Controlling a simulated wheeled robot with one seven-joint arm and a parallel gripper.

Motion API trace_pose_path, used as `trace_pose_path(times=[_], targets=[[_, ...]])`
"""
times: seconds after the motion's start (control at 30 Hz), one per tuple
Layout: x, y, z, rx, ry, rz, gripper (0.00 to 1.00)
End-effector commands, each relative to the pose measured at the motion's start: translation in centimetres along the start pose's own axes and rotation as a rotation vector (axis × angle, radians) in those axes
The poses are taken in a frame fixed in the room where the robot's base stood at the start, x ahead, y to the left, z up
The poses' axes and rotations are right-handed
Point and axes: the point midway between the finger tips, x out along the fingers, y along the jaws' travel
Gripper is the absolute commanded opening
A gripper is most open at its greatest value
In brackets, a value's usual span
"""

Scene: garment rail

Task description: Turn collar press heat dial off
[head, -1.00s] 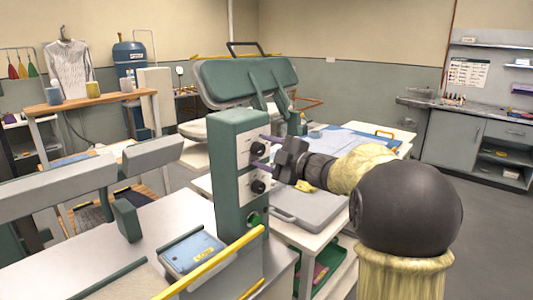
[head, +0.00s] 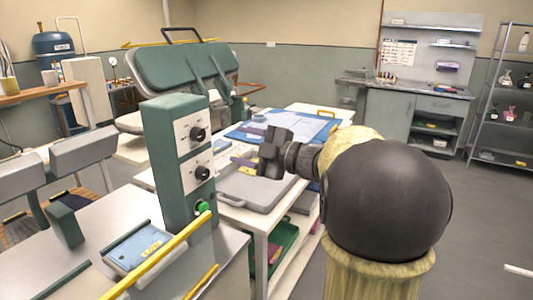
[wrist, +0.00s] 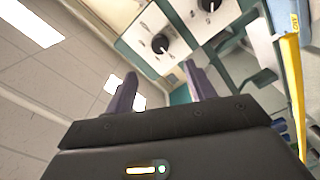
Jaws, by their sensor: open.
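A green control box (head: 165,165) stands on the pale worktop, with two white panels facing right. Each panel carries a black dial: an upper dial (head: 198,134) and a lower dial (head: 202,173). The panel print is too small to read, so I cannot tell which is the collar press heat dial. My gripper (head: 264,156) is to the right of the box, apart from both dials. In the wrist view its two purple fingers (wrist: 159,88) are spread and empty. One dial (wrist: 160,44) shows just beyond them, and the other dial (wrist: 209,5) is at the top edge.
A green button (head: 202,208) is low on the box. A yellow bar (head: 155,258) slants across the worktop's front, beside a blue tray (head: 133,246). A large green padded press (head: 180,75) stands behind.

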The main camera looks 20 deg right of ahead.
Motion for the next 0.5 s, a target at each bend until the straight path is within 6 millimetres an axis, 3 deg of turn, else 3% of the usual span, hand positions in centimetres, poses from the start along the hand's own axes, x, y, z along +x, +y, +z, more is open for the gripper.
trace_pose_path(times=[0.2,0.5], targets=[[-4.2,0.0,0.1,-0.001,-0.003,0.002,0.55],[-5.9,0.0,0.0,0.000,0.000,0.000,0.55]])
